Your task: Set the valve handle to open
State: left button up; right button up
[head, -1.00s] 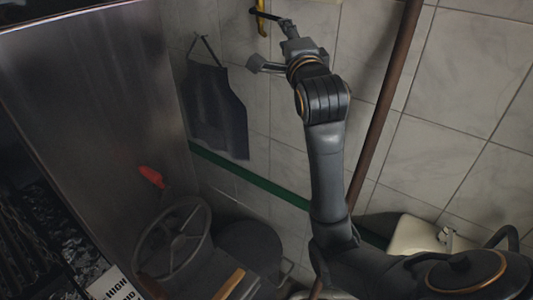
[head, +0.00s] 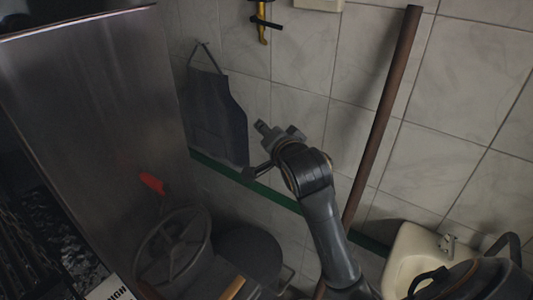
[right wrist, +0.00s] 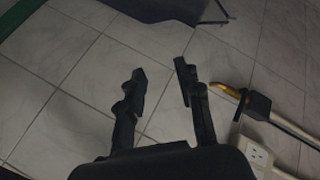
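The valve shows at the top of the head view as a yellow upright piece (head: 262,34) with a black bar (head: 268,23) across it. Its upper part is cut off by the frame. In the right wrist view, a yellow tip (right wrist: 231,91) joins a black block (right wrist: 258,105) on a pale pipe, right of the fingers. My right gripper (head: 257,150) is open and empty, below the valve and clear of it, in front of the tiled wall. Its spread fingers also show in the right wrist view (right wrist: 160,70). My left gripper is not in view.
A dark apron (head: 215,115) hangs on the wall left of the gripper. A brown pole (head: 385,110) stands to the right. A white socket box (right wrist: 256,155) is below the valve in the wrist view. A sink (head: 412,250), a wheel (head: 175,245) and a steel panel (head: 100,100) are around.

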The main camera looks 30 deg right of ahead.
jog(key=shift+s+a+f+n+g+y, duration=0.15)
jog(key=shift+s+a+f+n+g, duration=0.15)
jog(key=shift+f, duration=0.5)
jog(key=shift+s+a+f+n+g+y, duration=0.1)
jog(key=shift+s+a+f+n+y, duration=0.2)
jog(key=shift+f, duration=0.45)
jog(key=shift+s+a+f+n+g+y, duration=0.15)
jog(key=shift+s+f+n+g, duration=0.2)
jog(key=shift+f, duration=0.45)
jog(key=shift+w, duration=0.1)
